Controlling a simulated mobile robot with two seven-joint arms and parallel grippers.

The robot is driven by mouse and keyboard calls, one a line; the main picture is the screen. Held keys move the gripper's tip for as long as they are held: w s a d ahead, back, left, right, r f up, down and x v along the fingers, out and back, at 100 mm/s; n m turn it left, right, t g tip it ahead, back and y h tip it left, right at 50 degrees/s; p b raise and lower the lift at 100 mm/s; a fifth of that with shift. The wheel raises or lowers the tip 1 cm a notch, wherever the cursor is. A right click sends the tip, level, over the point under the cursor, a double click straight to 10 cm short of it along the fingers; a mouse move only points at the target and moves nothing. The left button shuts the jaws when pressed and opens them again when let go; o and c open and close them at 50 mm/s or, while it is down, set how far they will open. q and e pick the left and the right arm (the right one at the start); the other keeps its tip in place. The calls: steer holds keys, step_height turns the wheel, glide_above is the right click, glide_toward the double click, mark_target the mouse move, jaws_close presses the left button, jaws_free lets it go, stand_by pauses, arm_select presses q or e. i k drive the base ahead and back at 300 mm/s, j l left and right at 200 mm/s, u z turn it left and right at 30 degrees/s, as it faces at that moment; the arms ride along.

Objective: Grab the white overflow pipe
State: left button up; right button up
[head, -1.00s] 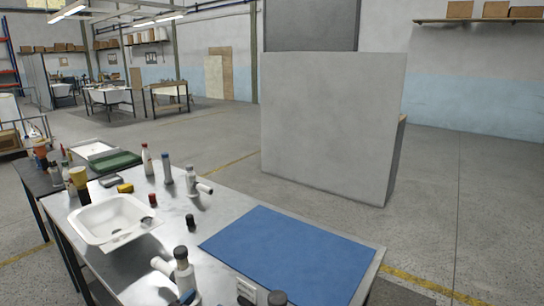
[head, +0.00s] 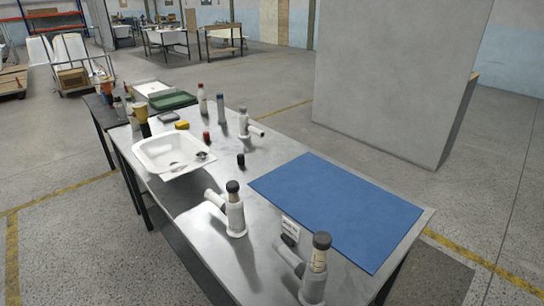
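A second white pipe (head: 314,284) is at the near right, partly cut by the bottom of the picture. A third, smaller-looking white pipe (head: 244,124) stands farther back, its branch pointing right. I cannot tell which one is the overflow pipe. Neither of my grippers is in view.
A blue mat (head: 335,207) covers the table's right part. A white basin (head: 174,152) sits at the left edge. A small black-capped object (head: 240,160), bottles (head: 202,100) and a green tray (head: 173,101) stand farther back. A large grey block (head: 390,80) rises behind the table.

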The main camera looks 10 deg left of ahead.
mark_target(237, 228)
steer(key=k+j, duration=0.2)
steer(key=j+z, duration=0.15)
steer(key=j, duration=0.3)
steer(key=k+j+z, duration=0.15)
steer(key=j, duration=0.3)
steer(key=i+j, duration=0.15)
steer(key=j, duration=0.25)
steer(key=i+j+z, duration=0.15)
steer(key=j, duration=0.3)
steer(key=i+j, duration=0.1)
steer(key=j, duration=0.3)
steer(key=i+j+z, duration=0.15)
steer(key=j, duration=0.75)
steer(key=i+z, duration=0.05)
